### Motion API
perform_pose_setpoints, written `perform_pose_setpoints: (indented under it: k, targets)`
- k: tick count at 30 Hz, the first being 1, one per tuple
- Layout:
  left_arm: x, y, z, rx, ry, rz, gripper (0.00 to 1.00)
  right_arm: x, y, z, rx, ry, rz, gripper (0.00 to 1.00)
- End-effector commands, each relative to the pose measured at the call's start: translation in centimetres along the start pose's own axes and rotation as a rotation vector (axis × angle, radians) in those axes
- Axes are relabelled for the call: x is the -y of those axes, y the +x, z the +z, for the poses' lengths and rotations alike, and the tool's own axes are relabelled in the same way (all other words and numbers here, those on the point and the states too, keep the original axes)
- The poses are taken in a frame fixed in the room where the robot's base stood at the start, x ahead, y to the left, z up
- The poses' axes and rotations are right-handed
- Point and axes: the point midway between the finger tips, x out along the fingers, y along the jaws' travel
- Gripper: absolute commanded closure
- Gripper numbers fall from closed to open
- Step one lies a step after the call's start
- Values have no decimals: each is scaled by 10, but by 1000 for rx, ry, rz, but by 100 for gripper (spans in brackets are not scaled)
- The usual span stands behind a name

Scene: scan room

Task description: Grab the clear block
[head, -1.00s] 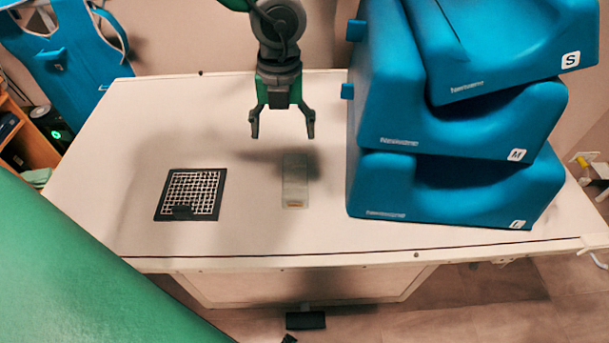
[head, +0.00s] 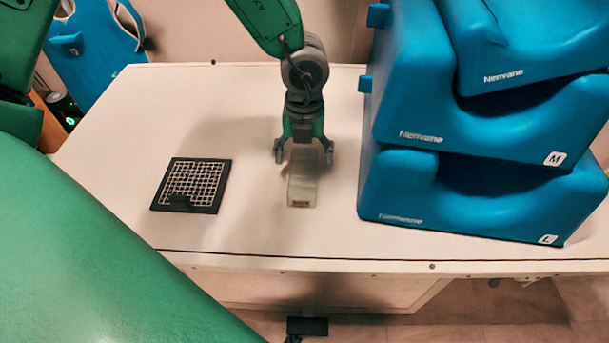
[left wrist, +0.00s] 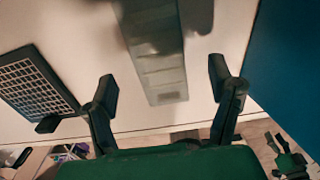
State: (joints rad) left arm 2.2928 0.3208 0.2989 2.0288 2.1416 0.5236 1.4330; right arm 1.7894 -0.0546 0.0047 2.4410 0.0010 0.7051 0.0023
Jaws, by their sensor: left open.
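The clear block (head: 302,190) is a pale, see-through slab lying on the white table, with a small orange-brown mark at its near end. In the left wrist view the clear block (left wrist: 162,70) lies between the fingers' lines, in front of the fingertips. My left gripper (head: 304,158) is open and empty, pointing down just above the far end of the block, its fingers to either side. The fingers also show in the left wrist view (left wrist: 164,88). The far part of the block is partly hidden by the gripper. My right gripper is not in view.
A black framed grid plate (head: 215,196) lies on the white table (head: 120,140) left of the block. A stack of blue foam blocks (head: 430,200) stands close on the right. The table's near edge (head: 330,257) is clear. A blue panel (head: 88,50) stands at the back left.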

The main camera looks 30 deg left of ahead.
Motion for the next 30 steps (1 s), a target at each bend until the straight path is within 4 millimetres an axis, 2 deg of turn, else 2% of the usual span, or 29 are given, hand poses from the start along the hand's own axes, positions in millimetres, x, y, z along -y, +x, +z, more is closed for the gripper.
perform_pose_setpoints:
  k: [5, 13, 22, 28, 30]
  targets:
    - [-1, 13, 0, 0, 1, 2, 24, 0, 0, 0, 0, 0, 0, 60]
    - [-1, 52, 1, -1, 0, 2, 24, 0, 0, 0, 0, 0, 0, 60]
    - [-1, 56, 0, 0, 0, -1, 24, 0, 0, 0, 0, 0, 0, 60]
    - [-1, 56, 1, 0, 0, -1, 94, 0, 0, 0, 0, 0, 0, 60]
    - [0, 56, 1, 0, 0, -2, 94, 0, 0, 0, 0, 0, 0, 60]
